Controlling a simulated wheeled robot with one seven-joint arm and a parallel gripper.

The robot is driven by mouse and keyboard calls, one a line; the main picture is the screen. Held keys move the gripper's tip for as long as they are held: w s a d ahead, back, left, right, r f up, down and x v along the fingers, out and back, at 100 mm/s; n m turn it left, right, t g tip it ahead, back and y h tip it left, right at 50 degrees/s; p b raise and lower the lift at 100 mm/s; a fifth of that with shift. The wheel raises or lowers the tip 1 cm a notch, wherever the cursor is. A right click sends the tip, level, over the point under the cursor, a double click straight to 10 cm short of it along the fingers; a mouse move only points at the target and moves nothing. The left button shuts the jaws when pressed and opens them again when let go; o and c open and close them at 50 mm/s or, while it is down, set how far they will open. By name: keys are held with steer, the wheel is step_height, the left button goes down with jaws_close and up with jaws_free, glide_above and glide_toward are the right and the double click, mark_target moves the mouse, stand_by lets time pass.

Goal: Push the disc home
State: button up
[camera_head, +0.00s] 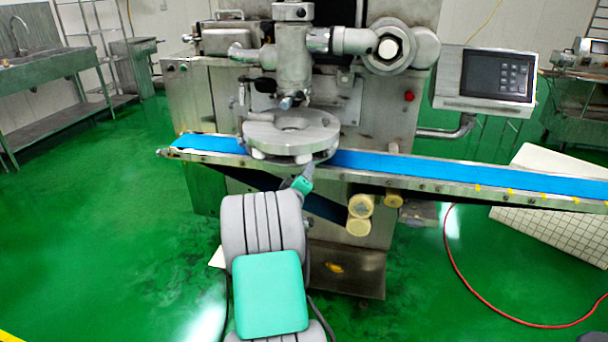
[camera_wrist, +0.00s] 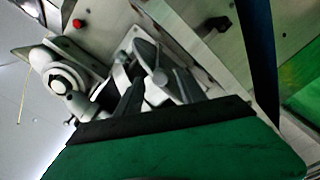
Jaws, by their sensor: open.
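The thick grey metal disc (camera_head: 291,134) sits level on the machine (camera_head: 393,110), below its upright metal cylinder and above the blue belt, in the head view. In the wrist view my open gripper (camera_wrist: 160,86) has two dark fingers spread apart, pointing up at the machine's metal parts. Nothing is clearly held between them. How far the disc is from its seat cannot be told.
The blue belt (camera_head: 470,177) runs across the machine on both sides of the disc. Yellowish rollers (camera_head: 359,216) stick out below it. A control panel (camera_head: 497,76) stands at right. A red hose (camera_head: 462,285) lies on the green floor, which is clear at left.

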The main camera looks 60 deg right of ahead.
steer(key=v, duration=0.7)
steer(key=shift+s+a, duration=0.15)
steer(key=shift+a, duration=0.2)
steer(key=p+x, duration=0.5)
steer(key=x, duration=0.3)
steer(key=shift+p, duration=0.4)
steer(key=shift+c, duration=0.2)
steer(key=shift+a, duration=0.1)
jaws_close()
